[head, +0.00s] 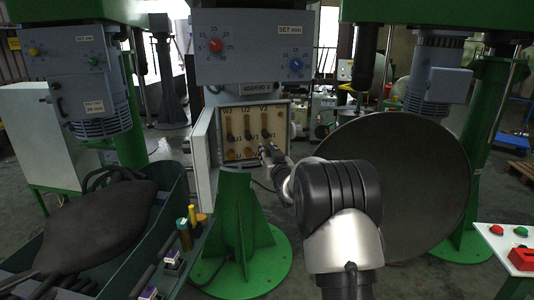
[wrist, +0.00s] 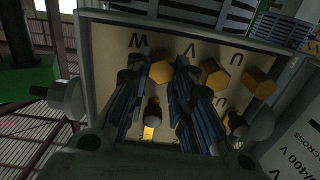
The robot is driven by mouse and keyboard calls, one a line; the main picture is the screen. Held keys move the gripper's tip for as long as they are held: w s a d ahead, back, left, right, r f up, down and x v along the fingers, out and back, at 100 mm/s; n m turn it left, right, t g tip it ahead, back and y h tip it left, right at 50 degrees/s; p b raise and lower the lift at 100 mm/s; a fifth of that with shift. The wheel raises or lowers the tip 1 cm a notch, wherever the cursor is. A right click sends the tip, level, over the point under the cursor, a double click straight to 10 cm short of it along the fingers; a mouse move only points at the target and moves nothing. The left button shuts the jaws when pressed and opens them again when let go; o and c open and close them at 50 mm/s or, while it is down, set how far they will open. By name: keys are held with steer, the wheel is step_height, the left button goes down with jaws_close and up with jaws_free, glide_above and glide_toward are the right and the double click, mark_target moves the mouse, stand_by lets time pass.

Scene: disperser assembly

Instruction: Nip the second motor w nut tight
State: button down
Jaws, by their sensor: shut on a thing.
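In the wrist view the panel (wrist: 105,50) appears upside down, with the letters W, V and U. The brass hex motor W nut (wrist: 162,68) is beside the W. My gripper (wrist: 157,74) has a finger on either side of it and is shut on it. The V nut (wrist: 212,73) and U nut (wrist: 258,82) sit to the right, clear of the fingers. The nut's seating is not visible.
A grey control box (head: 250,62) with red and blue knobs hangs just above. The box's open door (head: 203,155) stands at the left. A large grey disc (head: 415,185) is on the right. A green bin (head: 165,225) with a dark bag (head: 85,225) is at lower left.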

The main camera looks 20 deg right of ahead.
steer(key=m, duration=0.6)
steer(key=shift+d+p, duration=0.15)
steer(key=shift+p, duration=0.25)
steer(key=m, duration=0.2)
steer(key=m+p, duration=0.1)
steer(key=m, duration=0.2)
steer(key=shift+d+f+m, duration=0.15)
steer(key=shift+m, duration=0.15)
steer(key=m+p, duration=0.1)
steer(key=m, duration=0.4)
steer(key=shift+f+p, duration=0.15)
steer(key=shift+p, duration=0.15)
steer(key=m+p, duration=0.1)
steer(key=m, duration=0.4)
steer(key=shift+f, duration=0.15)
steer(key=shift+m, duration=0.4)
steer(key=c, duration=1.4)
jaws_free()
steer(key=shift+s, duration=0.1)
steer(key=s+a, duration=0.2)
steer(key=s, duration=0.9)
steer(key=shift+s, duration=0.4)
